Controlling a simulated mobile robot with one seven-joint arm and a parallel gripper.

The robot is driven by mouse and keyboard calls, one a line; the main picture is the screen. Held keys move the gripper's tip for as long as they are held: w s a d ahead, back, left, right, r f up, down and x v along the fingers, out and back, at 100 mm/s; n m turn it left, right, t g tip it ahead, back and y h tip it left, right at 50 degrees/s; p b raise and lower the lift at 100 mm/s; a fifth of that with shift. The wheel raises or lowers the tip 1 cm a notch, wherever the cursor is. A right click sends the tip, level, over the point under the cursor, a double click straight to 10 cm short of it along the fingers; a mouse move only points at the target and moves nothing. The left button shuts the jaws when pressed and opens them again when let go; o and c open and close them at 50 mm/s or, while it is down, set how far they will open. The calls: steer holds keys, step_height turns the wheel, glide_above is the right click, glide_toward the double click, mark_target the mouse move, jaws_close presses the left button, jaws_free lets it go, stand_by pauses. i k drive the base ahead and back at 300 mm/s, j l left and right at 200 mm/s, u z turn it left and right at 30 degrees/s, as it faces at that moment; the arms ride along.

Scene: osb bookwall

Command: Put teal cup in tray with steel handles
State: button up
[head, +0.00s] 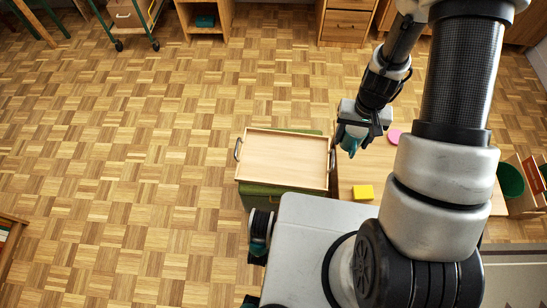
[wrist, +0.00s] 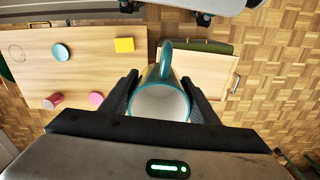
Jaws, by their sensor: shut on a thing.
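A teal cup (wrist: 161,98) with a pale inside and a teal handle sits between the fingers of my gripper (wrist: 161,92) in the wrist view. My gripper is shut on it, with a dark finger against each side. In the head view my gripper (head: 353,143) holds the cup beside the tray, over the left part of the table; the arm hides part of it. The light wooden tray with steel handles (head: 285,158) is empty and rests on a green box, left of my gripper. The tray also shows in the wrist view (wrist: 208,73), partly behind the cup.
The wooden table (head: 345,179) is right of the tray. A yellow block (head: 363,192) is on it. Open parquet floor lies left of the tray.

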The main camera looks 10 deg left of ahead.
mark_target(285, 171)
steer(key=j, duration=0.9)
steer(key=k+j+z, duration=0.1)
steer(key=j, duration=0.8)
